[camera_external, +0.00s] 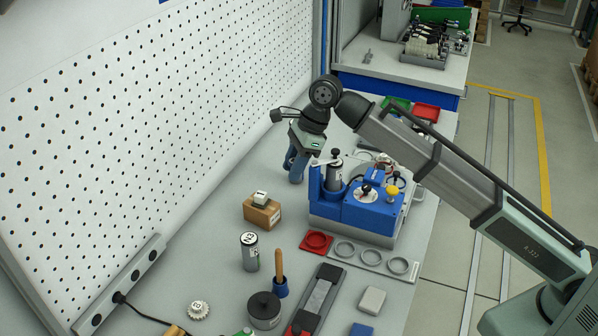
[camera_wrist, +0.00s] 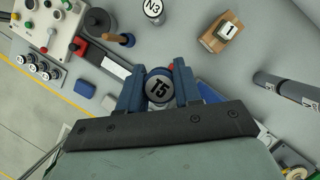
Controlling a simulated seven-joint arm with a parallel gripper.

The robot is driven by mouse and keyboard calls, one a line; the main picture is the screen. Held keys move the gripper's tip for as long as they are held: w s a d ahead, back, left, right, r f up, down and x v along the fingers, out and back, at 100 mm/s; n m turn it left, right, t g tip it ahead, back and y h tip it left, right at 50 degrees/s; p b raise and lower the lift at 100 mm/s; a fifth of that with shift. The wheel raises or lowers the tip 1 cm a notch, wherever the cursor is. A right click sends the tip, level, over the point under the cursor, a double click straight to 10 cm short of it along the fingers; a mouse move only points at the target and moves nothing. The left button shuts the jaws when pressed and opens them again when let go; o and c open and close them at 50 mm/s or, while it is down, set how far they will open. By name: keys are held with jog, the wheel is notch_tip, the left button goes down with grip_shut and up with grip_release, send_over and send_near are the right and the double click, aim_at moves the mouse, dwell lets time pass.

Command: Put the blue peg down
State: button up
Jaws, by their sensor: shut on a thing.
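My gripper (camera_external: 297,161) is at the end of the arm, over the grey bench to the left of the blue fixture (camera_external: 370,214). The peg's underside is hidden in the wrist view.
A small cardboard box (camera_external: 262,214) with a pale block on top stands in front of the gripper. Bare bench lies left, beside the pegboard (camera_external: 150,110).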

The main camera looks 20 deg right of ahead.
jog(key=w+d+m, duration=0.1)
jog(key=w+d, duration=1.1)
jog(key=w, duration=0.3)
jog(key=w+d+m+t, duration=0.1)
jog(key=w+d+m, duration=0.1)
jog(key=w+d, duration=1.1)
jog(key=w+d+m, duration=0.1)
jog(key=w+d, duration=0.9)
jog(key=w, duration=0.7)
jog(key=shift+f, duration=14.1)
jog(key=shift+f, duration=0.15)
jog(key=o, duration=1)
jog(key=shift+o, duration=0.2)
